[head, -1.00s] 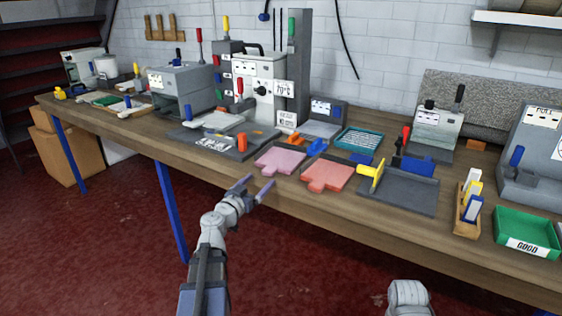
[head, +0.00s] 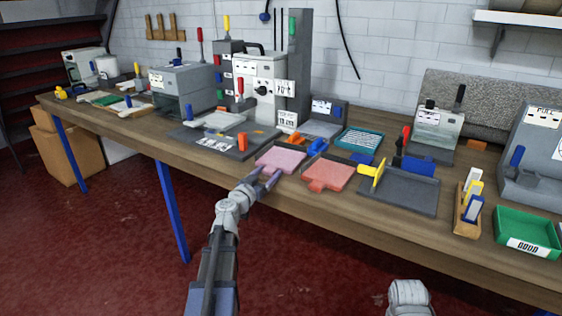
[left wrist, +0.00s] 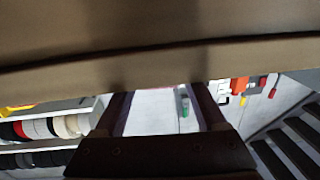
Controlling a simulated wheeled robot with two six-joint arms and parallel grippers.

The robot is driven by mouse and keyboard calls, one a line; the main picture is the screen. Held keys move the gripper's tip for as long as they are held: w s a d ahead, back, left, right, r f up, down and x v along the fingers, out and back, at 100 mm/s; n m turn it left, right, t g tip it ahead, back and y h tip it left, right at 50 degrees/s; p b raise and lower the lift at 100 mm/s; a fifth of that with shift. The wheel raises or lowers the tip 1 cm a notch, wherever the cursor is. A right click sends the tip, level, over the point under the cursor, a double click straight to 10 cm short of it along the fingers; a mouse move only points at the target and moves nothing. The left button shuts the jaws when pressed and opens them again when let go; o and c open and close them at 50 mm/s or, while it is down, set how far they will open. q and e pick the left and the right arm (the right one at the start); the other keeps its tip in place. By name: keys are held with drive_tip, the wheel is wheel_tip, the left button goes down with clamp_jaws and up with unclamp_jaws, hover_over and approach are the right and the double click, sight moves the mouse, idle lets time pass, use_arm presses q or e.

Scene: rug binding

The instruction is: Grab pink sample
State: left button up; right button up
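The pink sample (head: 281,158) is a flat light-pink piece lying on the bench near its front edge, left of a redder, salmon-coloured sample (head: 327,176). My left gripper (head: 264,176) is at the front edge of the pink sample, with its two fingers apart. The fingertips overlap the sample's front tab in the head view, and I cannot tell whether they touch it. In the left wrist view the gripper (left wrist: 163,112) has its dark fingers apart, and no sample shows clearly between them. My right gripper is not in view; only a grey part of my right arm shows at the bottom.
The wooden bench (head: 330,212) runs across the scene. A dark grey tray (head: 408,193) with a yellow-handled tool (head: 373,173) lies to the right. A grey press (head: 262,85) stands behind. A green bin (head: 527,232) is at far right. A brown surface fills the upper left wrist view.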

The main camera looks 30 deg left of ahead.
use_arm(q)
clamp_jaws()
idle(0.3)
drive_tip(key=shift+r, duration=0.15)
wheel_tip(320, 180, up, 10)
drive_tip(key=p, duration=1)
